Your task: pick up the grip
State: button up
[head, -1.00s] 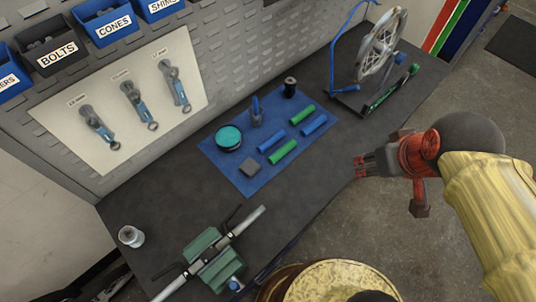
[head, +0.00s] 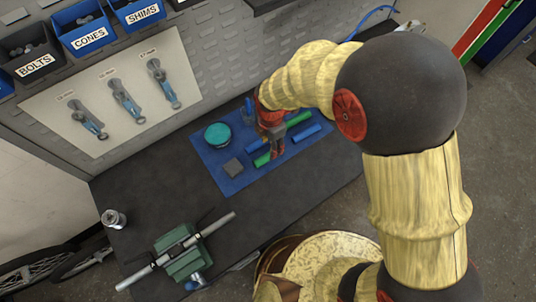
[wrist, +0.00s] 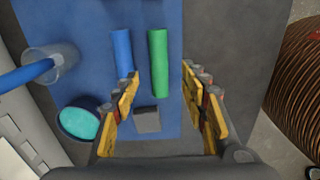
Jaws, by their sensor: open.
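Several grips lie on a blue mat (head: 213,160). A green grip (wrist: 158,62) and a blue grip (wrist: 122,50) lie side by side in the wrist view; in the head view my gripper partly covers this pair. Another green grip (head: 299,118) and another blue grip (head: 307,134) lie to the right in the head view. My gripper (head: 278,153) is open above the mat. In the wrist view its fingers (wrist: 160,75) are spread to either side of the nearer green grip, with nothing held. How far above the grip they are is hard to tell.
A teal-topped tin (head: 217,135), a grey block (head: 233,168) and a clear cup (wrist: 62,62) with a blue item share the mat. A green clamp (head: 184,256) and a small metal can (head: 114,219) stand on the dark bench.

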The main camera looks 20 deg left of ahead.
jog(key=f, duration=0.5)
jog(key=f+b, duration=0.1)
jog(key=f, duration=0.1)
jog(key=shift+a+f, duration=0.25)
jog(key=shift+f, duration=0.05)
jog(key=c, duration=1.1)
grip_shut()
